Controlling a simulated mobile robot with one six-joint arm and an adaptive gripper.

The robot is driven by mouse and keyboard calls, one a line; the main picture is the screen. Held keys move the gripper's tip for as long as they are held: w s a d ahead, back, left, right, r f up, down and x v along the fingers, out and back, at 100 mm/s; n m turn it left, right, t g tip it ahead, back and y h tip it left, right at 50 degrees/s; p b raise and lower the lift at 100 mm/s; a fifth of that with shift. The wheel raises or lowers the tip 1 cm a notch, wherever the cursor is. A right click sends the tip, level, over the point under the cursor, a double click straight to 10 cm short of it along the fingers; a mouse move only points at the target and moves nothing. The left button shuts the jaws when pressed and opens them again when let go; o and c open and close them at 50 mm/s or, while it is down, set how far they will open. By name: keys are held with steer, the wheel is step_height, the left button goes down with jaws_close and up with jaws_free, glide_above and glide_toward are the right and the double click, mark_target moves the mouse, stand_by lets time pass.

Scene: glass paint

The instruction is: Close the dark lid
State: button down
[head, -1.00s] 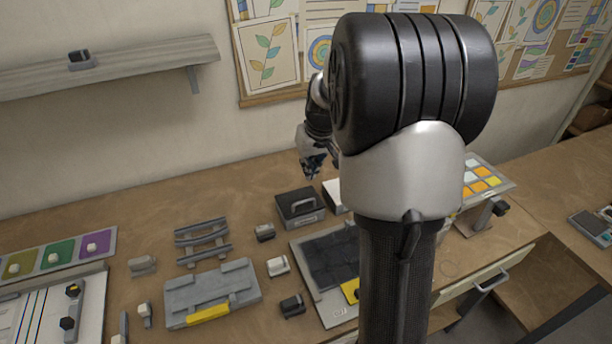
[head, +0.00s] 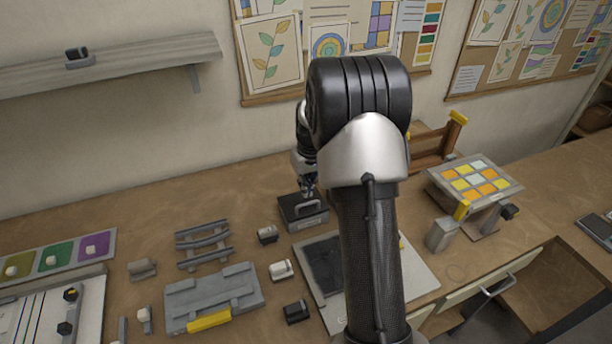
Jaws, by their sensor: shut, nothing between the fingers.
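A dark grey box (head: 290,215) with a raised handle on its top or front face stands on the table, left of my arm. My gripper (head: 308,192) points down at the back of the box's top, with its fingers shut and empty. I cannot tell whether the fingertips touch the box. The dark lid appears to be the box's top; its exact angle is too small to tell. My arm hides what lies just right of the box.
A tilted colour-swatch board (head: 440,182) stands at right. A drawer below stands open.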

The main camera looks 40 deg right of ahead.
mark_target(306, 208)
steer(key=shift+s+f, duration=0.25)
steer(key=shift+f, duration=0.6)
steer(key=shift+s+a+f+b, duration=0.1)
steer(key=shift+s+f+b, duration=0.2)
steer(key=shift+f, duration=0.15)
steer(key=shift+s+a+f+b, duration=0.15)
steer(key=shift+f+b, duration=0.15)
steer(key=shift+f, duration=0.15)
steer(key=shift+s, duration=0.15)
